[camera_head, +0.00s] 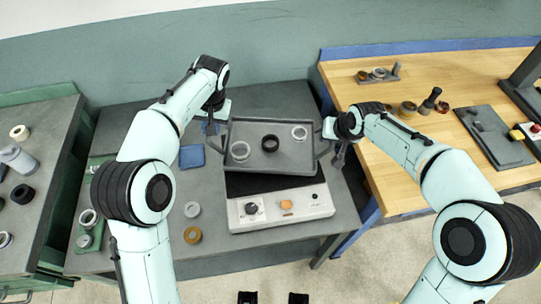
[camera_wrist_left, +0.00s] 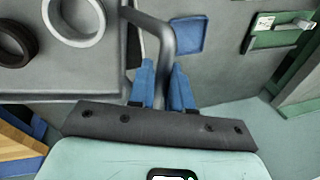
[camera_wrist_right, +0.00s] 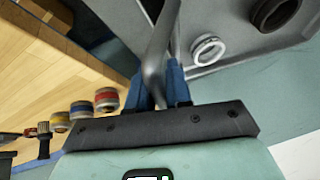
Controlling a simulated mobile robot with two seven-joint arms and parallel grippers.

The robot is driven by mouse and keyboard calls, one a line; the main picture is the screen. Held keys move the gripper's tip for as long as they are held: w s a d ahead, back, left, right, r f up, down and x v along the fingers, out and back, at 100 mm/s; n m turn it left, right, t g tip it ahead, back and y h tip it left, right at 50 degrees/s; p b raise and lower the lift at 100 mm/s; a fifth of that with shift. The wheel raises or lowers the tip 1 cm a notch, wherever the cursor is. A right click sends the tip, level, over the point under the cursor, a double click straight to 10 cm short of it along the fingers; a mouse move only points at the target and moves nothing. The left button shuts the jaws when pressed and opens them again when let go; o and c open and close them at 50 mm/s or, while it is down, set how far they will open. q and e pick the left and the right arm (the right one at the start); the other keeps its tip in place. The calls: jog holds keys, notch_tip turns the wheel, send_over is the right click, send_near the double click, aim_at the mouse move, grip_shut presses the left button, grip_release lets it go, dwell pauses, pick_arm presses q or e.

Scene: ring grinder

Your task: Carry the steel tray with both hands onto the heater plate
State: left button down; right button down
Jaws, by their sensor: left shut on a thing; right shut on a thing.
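The grey steel tray (camera_head: 265,161) is held between my two grippers above the back of the heater plate (camera_head: 280,207), a light box with a dark top and knobs. The tray covers part of the dark top; I cannot tell if they touch. On the tray lie a light ring (camera_head: 240,151), a dark ring (camera_head: 270,143) and another light ring (camera_head: 299,133). My left gripper (camera_wrist_left: 166,88) is shut on the tray's left handle (camera_wrist_left: 160,40). My right gripper (camera_wrist_right: 160,88) is shut on the tray's right handle (camera_wrist_right: 160,45).
A blue square pad (camera_head: 192,156) lies left of the tray. A wooden bench (camera_head: 440,75) with rings and tools stands right. A side table (camera_head: 40,160) stands left.

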pick_arm(q)
jog(key=shift+w, duration=0.1)
pick_arm(e)
jog(key=shift+w, duration=0.1)
